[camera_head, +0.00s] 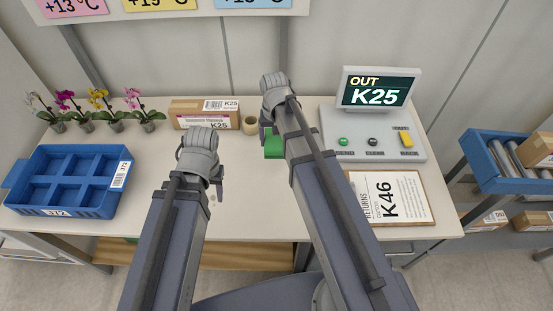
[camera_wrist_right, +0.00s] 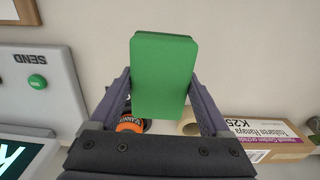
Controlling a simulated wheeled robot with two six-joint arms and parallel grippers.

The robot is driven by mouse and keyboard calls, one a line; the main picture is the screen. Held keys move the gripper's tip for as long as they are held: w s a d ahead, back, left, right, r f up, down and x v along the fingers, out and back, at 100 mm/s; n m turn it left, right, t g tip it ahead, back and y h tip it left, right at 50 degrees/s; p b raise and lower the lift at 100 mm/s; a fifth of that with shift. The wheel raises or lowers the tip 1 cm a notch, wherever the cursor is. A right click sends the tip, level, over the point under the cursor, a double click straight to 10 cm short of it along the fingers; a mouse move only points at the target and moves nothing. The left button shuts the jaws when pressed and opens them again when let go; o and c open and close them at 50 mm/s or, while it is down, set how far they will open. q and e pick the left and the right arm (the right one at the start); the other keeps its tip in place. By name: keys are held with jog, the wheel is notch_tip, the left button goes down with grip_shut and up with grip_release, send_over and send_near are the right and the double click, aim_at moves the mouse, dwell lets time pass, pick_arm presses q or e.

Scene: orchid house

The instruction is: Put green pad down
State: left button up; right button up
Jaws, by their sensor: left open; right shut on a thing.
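The green pad (camera_wrist_right: 163,78) is a flat green block between the fingers of my right gripper (camera_wrist_right: 165,88) in the right wrist view. In the head view the pad (camera_head: 274,148) shows partly behind my right arm, over the middle of the white table. My right gripper (camera_head: 266,137) is shut on it. I cannot tell whether the pad touches the tabletop. My left gripper (camera_head: 218,188) is open and empty over the table, left of the pad; its fingertips are partly hidden by the wrist.
A K25 box (camera_head: 204,114) and a tape roll (camera_head: 249,125) stand behind the pad. An OUT K25 console (camera_head: 373,136) and a K46 returns sheet (camera_head: 389,197) are at right. A blue tray (camera_head: 117,199) and several orchids (camera_head: 148,116) are at left. The table's front middle is clear.

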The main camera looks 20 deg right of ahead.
aim_at(217, 214)
pick_arm(q)
jog(key=shift+f+b, duration=3.85)
jog(key=shift+f, duration=0.5)
pick_arm(e)
jog(key=shift+f, duration=4.35)
pick_arm(q)
jog(key=shift+f, duration=0.1)
pick_arm(e)
jog(key=shift+f, duration=0.15)
pick_arm(q)
jog(key=shift+f, duration=0.15)
pick_arm(e)
jog(key=shift+f, duration=0.15)
jog(key=o, duration=1)
pick_arm(q)
jog(key=shift+r, duration=0.2)
pick_arm(e)
jog(key=shift+r, duration=0.2)
